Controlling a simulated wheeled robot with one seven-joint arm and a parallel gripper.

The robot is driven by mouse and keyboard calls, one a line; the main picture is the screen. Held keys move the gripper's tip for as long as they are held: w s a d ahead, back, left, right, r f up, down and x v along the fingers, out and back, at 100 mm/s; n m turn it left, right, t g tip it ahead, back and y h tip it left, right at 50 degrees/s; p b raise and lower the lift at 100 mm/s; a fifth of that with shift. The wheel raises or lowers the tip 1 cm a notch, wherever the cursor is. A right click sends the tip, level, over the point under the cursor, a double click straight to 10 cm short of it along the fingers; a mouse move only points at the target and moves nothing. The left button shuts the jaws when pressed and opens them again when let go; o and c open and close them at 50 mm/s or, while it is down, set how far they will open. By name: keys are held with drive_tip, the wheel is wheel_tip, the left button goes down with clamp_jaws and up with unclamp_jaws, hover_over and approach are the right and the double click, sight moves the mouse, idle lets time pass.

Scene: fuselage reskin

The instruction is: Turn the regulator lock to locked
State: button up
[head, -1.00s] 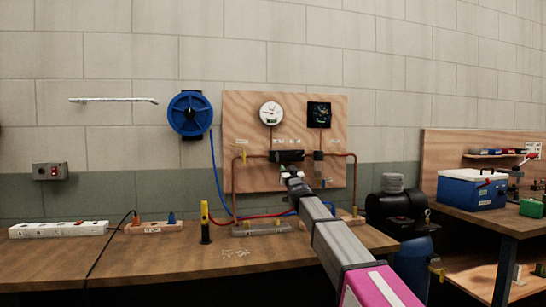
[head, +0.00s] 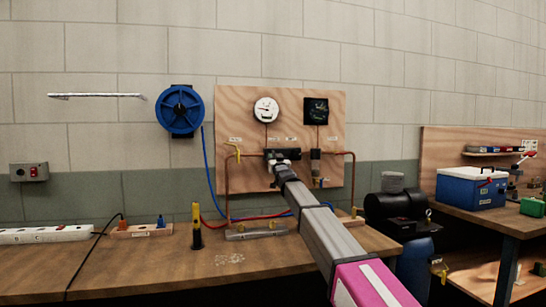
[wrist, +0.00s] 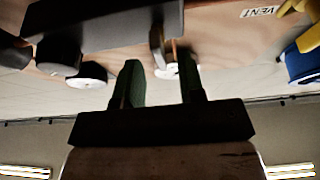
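The regulator is a dark block (head: 283,155) in the middle of the wooden panel (head: 230,108), under a white dial gauge (head: 266,110). My gripper (head: 279,171) is just below and in front of it, and its tips are too small there to read. In the wrist view the dark block (wrist: 105,18) fills the upper left. My gripper (wrist: 160,78) shows two dark green fingers apart, with a clear gap. A thin metal tab (wrist: 157,45) stands beyond the gap, near the fingertips; I cannot tell if it is the lock or whether they touch.
A black gauge (head: 316,111) hangs right of the white one. Copper pipes (head: 227,185) with a yellow valve handle (head: 236,151) flank the regulator. A blue hose reel (head: 180,109) is on the wall. A yellow-black tool (head: 196,225) stands on the bench (head: 150,265).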

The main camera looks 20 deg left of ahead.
sight(273, 155)
drive_tip(key=x, duration=0.3)
drive_tip(key=shift+w+a, duration=0.15)
clamp_jaws()
